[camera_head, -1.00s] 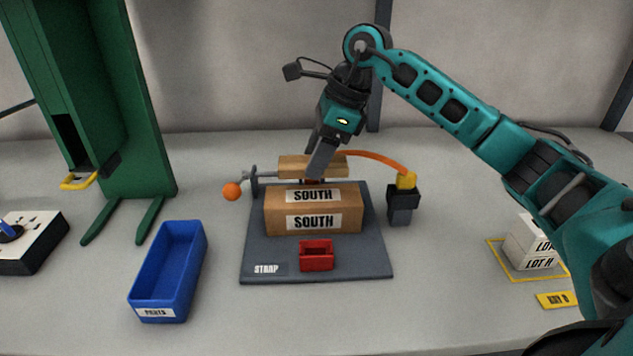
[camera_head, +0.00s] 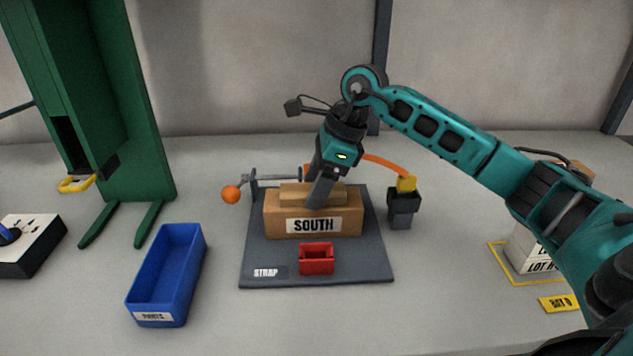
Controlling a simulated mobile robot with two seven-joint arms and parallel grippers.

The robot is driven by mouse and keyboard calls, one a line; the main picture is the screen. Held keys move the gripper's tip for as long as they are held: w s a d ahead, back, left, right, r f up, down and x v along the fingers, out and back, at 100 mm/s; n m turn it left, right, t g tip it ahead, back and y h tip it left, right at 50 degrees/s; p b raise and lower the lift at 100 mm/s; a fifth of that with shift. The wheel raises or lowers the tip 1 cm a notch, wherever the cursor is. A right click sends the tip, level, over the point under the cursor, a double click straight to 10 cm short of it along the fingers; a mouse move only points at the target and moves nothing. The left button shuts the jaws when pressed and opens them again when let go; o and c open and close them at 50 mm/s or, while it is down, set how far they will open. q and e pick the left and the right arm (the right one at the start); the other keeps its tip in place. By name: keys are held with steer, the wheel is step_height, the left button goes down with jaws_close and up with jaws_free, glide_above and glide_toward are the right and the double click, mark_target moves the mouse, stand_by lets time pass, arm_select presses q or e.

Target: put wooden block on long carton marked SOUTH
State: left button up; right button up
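The long carton (camera_head: 280,225) marked SOUTH lies on the dark mat in the middle of the head view. The light wooden block (camera_head: 293,196) is on the carton's top face and covers its upper label; it looks level and touching. My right gripper (camera_head: 318,190) points down over the carton. Its near finger crosses in front of the block and hides part of it and of the carton's upper edge. The fingers appear shut on the block; the far finger is hidden. My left gripper is not in view.
The dark mat (camera_head: 257,250) also bears a small red holder (camera_head: 316,260). Behind the carton are a grey rod with an orange ball (camera_head: 231,194) and an orange strap (camera_head: 385,163) ending at a black post (camera_head: 403,207). A blue bin (camera_head: 165,280) stands left.

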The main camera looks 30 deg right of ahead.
steer(key=shift+o, duration=0.8)
steer(key=shift+r, duration=0.25)
steer(key=p+v, duration=0.1)
steer(key=v, duration=1)
steer(key=shift+s+d+r, duration=0.15)
steer(key=shift+r, duration=0.2)
